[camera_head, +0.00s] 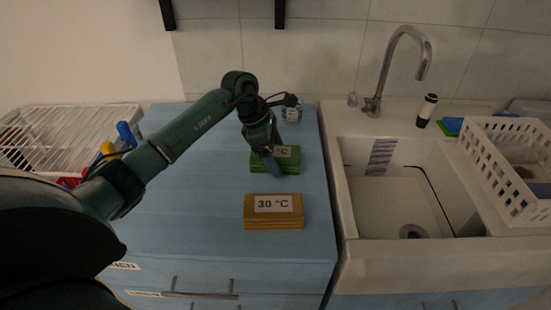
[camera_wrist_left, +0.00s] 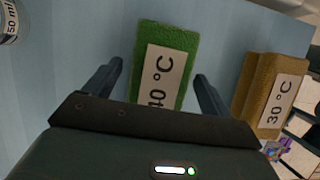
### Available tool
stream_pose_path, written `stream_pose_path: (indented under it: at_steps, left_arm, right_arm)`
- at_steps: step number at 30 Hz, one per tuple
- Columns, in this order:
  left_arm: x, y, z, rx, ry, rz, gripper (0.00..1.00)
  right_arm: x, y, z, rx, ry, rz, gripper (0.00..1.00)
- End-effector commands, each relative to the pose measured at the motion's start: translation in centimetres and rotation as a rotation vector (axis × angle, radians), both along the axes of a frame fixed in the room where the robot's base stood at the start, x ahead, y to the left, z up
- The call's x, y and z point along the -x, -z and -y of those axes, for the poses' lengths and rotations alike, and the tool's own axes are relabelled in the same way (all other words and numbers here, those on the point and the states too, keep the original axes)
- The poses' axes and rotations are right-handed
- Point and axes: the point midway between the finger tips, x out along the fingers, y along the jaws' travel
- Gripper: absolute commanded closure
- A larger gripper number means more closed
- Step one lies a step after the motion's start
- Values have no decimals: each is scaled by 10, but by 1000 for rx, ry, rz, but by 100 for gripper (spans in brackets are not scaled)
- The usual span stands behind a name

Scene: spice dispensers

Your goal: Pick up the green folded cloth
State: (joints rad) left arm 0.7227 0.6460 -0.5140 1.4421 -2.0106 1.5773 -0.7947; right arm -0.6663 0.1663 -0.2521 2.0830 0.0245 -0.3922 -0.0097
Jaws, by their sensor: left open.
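The green folded cloth (camera_head: 288,166) lies on the blue counter, with a white temperature label partly covered by my gripper in the head view. In the left wrist view the green cloth (camera_wrist_left: 172,62) lies between the fingers, and its label reads "40 °C". My left gripper (camera_head: 273,168) is over the cloth, pointing down at it. The left wrist view shows the gripper (camera_wrist_left: 158,75) open, one finger on each side of the cloth, with a gap on both sides. I cannot tell the height of the fingertips over the counter. My right gripper is not in view.
A brown folded cloth (camera_head: 273,211) labelled "30 °C" lies nearer on the counter (camera_head: 200,235). A small labelled jar (camera_head: 292,112) stands behind the green cloth. A white sink (camera_head: 400,205) is at the right, with a white basket (camera_head: 500,160). A white rack (camera_head: 75,120) stands at the left.

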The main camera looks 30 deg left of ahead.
Motion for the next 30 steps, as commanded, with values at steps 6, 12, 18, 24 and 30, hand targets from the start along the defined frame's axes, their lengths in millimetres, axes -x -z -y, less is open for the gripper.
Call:
stream_pose_path:
  at_steps: [6,12,18,24,30]
  left_arm:
    - [0,3,0,0,0,1,16]
    - [0,4,0,1,-1,1,16]
    - [0,4,0,0,-1,0,16]
    - [0,4,0,0,0,0,32]
    - [0,4,0,0,0,0,48]
  right_arm:
    - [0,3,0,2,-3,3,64]
    - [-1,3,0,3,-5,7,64]
    - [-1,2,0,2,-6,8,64]
    - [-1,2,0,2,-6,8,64]
    - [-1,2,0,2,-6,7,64]
